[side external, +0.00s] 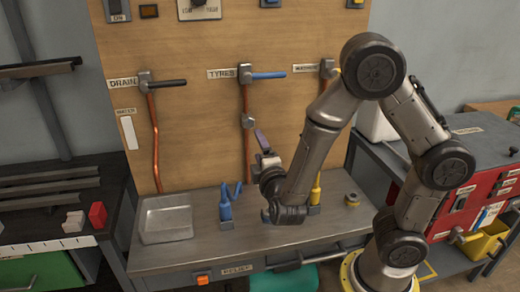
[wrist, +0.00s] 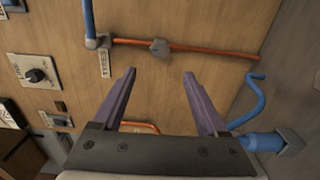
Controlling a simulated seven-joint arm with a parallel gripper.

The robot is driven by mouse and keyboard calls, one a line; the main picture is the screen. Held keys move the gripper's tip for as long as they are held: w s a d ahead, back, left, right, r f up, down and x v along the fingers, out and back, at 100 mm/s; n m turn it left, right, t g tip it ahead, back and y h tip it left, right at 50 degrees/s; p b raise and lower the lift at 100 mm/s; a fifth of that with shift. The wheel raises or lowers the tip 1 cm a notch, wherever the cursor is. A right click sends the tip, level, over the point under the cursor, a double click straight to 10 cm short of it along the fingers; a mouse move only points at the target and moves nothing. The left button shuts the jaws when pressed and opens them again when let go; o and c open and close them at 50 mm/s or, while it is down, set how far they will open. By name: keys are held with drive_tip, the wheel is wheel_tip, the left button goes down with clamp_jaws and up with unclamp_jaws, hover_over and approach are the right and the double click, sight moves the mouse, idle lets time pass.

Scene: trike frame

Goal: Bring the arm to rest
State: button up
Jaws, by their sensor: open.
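My gripper (side external: 262,140) is raised in front of the wooden panel (side external: 205,130), above the grey workbench. Its purple fingers point toward the panel. In the wrist view my gripper (wrist: 160,76) is open, with its two fingers well apart and nothing between them. The tyres valve with its blue lever (side external: 268,75) is above the gripper. Its pipe and round fitting (wrist: 158,47) show beyond the fingers in the wrist view, apart from them.
The drain valve (side external: 160,83) is at the left. A metal tray (side external: 166,219), a blue hooked tool (side external: 228,205) and a yellow bottle-like item (side external: 315,190) stand on the workbench (side external: 270,238). A red drawer unit (side external: 475,205) is at right.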

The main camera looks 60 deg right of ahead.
drive_tip(key=shift+s, duration=0.1)
wheel_tip(320, 180, up, 10)
drive_tip(key=d+m+t, duration=0.1)
drive_tip(key=d+m, duration=0.2)
drive_tip(key=m, duration=0.1)
drive_tip(key=a+r+t+y, duration=0.3)
drive_tip(key=a+r+y, duration=0.35)
drive_tip(key=y, duration=0.35)
drive_tip(key=s+a+f+m+g+y, duration=0.1)
drive_tip(key=s+a+f+m+g, duration=0.1)
drive_tip(key=s+f+g, duration=0.3)
drive_tip(key=s+a+f+m+g+y, duration=0.1)
drive_tip(key=s+f+m+g, duration=0.2)
drive_tip(key=s, duration=1.1)
wheel_tip(320, 180, down, 5)
drive_tip(key=g, duration=0.3)
drive_tip(key=shift+a+f+y, duration=0.2)
drive_tip(key=shift+a+y, duration=0.15)
drive_tip(key=shift+y, duration=0.05)
